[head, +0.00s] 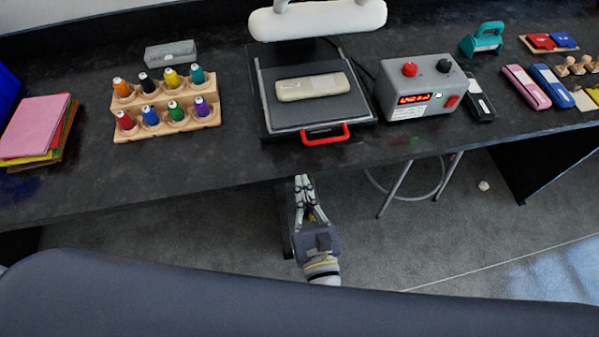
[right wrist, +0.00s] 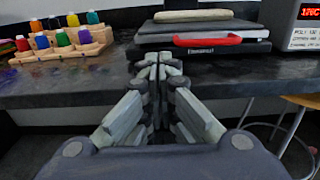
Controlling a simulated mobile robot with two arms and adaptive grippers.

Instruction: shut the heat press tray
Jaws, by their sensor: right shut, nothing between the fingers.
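The heat press tray (head: 350,110) is a dark flat plate with a red front handle (head: 325,134), pulled out on the bench below the white press head (head: 318,19). A beige flat object (head: 312,86) lies on the tray. My right gripper (head: 302,180) is in front of the bench edge, below and just left of the handle, apart from it. It is shut and empty. In the right wrist view the gripper (right wrist: 159,62) points at the bench, with the red handle (right wrist: 207,41) beyond and to the right. My left gripper is not in view.
A wooden rack (head: 166,124) of colored thread or ink bottles stands left of the press. A grey control box (head: 419,86) with a red display stands right. A stool (head: 410,190) is under the bench at right. The bench front strip (head: 240,168) is clear.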

